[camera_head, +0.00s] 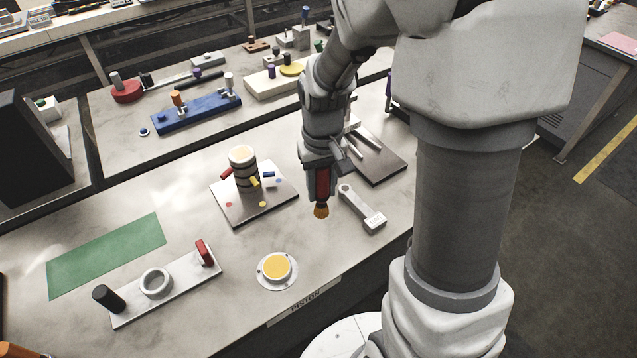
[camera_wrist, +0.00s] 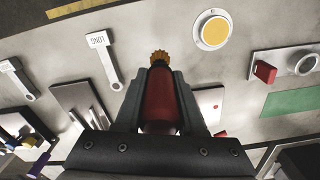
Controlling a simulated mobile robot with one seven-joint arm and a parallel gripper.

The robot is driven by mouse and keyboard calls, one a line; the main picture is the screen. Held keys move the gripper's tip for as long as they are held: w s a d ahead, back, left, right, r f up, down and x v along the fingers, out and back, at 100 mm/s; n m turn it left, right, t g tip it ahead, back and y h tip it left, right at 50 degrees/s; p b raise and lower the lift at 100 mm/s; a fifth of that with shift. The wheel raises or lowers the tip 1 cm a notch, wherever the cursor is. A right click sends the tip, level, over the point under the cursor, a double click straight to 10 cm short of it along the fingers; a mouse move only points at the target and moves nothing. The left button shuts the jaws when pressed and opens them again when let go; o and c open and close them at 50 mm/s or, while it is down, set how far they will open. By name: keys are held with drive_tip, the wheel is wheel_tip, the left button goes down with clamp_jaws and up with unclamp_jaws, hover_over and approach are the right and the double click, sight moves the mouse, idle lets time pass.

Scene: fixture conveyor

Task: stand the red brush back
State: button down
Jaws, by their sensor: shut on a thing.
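My gripper (camera_head: 320,172) is shut on the red brush (camera_head: 322,186), whose yellow-brown bristles point down above the worktop. In the wrist view the red brush (camera_wrist: 160,103) lies between the two fingers of my gripper (camera_wrist: 159,90), with its bristles at the far end. The brush is roughly upright and seems clear of the table. A round dish with a yellow-orange filling (camera_head: 276,267) sits to the lower left of the brush. A white bar (camera_head: 178,292) at the front left carries a black cylinder, a grey ring and a red block.
A plate (camera_head: 272,207) with a banded cylinder and coloured pegs stands left of my gripper. A dark tray (camera_head: 384,161) and a labelled grey tool (camera_head: 362,207) are to the right. A green mat (camera_head: 106,254) lies far left. Bare worktop surrounds the dish.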

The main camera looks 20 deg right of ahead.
sight(321, 208)
drive_tip(key=shift+f+b, duration=2.25)
drive_tip(key=shift+f, duration=0.55)
drive_tip(key=shift+f+b, duration=0.4)
drive_tip(key=shift+f, duration=0.15)
drive_tip(key=shift+f+b, duration=2)
drive_tip(key=shift+f, duration=0.55)
drive_tip(key=shift+f, duration=0.1)
drive_tip(key=c, duration=0.8)
unclamp_jaws()
drive_tip(key=shift+c, duration=0.2)
drive_tip(key=o, duration=0.6)
drive_tip(key=shift+c, duration=0.2)
